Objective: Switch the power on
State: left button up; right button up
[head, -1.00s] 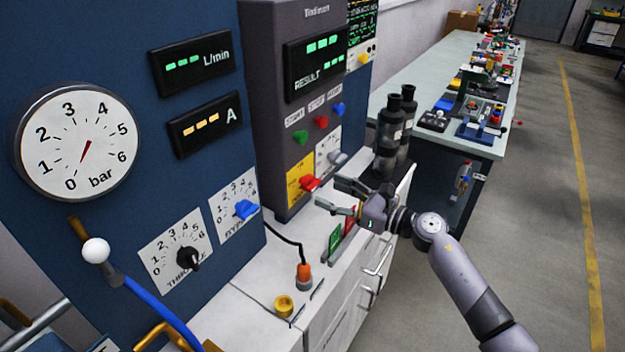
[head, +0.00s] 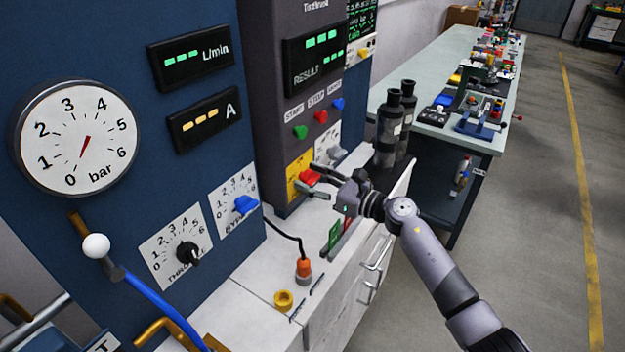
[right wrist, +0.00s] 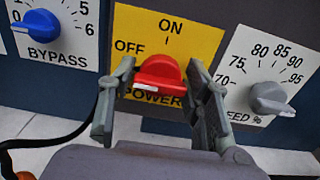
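The red power knob (right wrist: 158,78) sits on a yellow plate (right wrist: 195,38) marked OFF, ON and POWER. Its white pointer end is turned to the left side, below the OFF mark. In the head view the knob (head: 309,177) is partly beside my fingers. My right gripper (right wrist: 160,72) is open, with one fingertip on each side of the knob; I cannot tell whether either touches it. The right gripper also shows in the head view (head: 316,180). My left gripper is not in view.
The blue bypass knob (right wrist: 38,28) is left of the power plate and the grey speed knob (right wrist: 270,98) is right of it. Green, red and blue buttons (head: 320,117) are above. A black cable (head: 290,235) and the white cabinet top (head: 250,275) lie below.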

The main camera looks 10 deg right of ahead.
jog(key=c, duration=0.7)
jog(key=shift+m, duration=0.4)
jog(key=m+p, duration=0.1)
jog(key=m, duration=0.1)
jog(key=shift+r+m, duration=0.1)
jog(key=shift+m, duration=0.3)
jog(key=m+p, duration=0.1)
jog(key=m, duration=0.2)
jog(key=shift+m, duration=0.4)
jog(key=m+p, duration=0.2)
jog(key=m, duration=0.3)
jog(key=shift+r, duration=0.1)
jog(key=m+p, duration=0.2)
jog(key=m, duration=0.3)
jog(key=shift+m, duration=0.4)
jog(key=o, duration=1.2)
jog(key=shift+c, duration=0.2)
